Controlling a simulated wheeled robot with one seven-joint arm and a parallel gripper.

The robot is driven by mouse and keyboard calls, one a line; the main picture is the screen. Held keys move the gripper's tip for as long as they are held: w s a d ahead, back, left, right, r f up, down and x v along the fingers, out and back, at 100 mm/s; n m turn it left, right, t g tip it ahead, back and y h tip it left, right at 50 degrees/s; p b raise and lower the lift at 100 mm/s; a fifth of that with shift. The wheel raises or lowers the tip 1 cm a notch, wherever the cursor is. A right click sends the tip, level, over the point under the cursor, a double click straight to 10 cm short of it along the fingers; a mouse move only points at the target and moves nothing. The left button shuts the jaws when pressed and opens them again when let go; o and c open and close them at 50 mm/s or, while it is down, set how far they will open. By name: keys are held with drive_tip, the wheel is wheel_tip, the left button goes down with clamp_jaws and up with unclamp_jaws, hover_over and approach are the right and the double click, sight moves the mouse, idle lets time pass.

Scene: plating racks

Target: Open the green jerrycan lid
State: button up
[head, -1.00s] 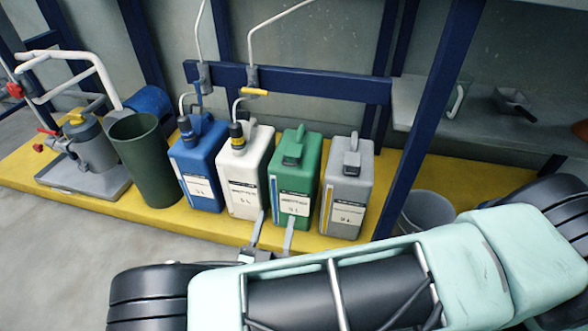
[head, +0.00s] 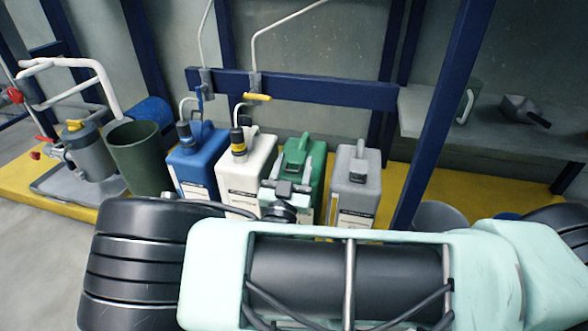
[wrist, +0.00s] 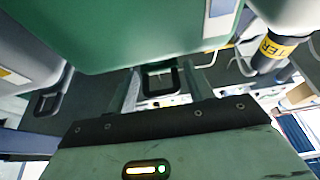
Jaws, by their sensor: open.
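The green jerrycan (head: 318,165) stands in a row between the white and grey jerrycans. Its green lid and handle area (head: 296,147) is on top, and the lid looks down. My gripper (head: 288,186) is in front of the green jerrycan, covering much of its front and label. In the wrist view the green body (wrist: 140,35) fills the upper left. My gripper's two fingers (wrist: 160,82) are apart there, with a dark loop-shaped part (wrist: 160,75) showing between them. I cannot tell whether the fingers touch it.
The white jerrycan (head: 243,172), with a black and yellow cap, and the grey jerrycan (head: 355,180) stand close on either side. A blue jerrycan (head: 195,165) and a green bin (head: 140,160) are further left. A blue post (head: 440,120) rises at the right.

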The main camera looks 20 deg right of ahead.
drive_tip(key=shift+w+d+r, duration=0.1)
drive_tip(key=shift+w+d, duration=0.05)
drive_tip(key=shift+w, duration=0.05)
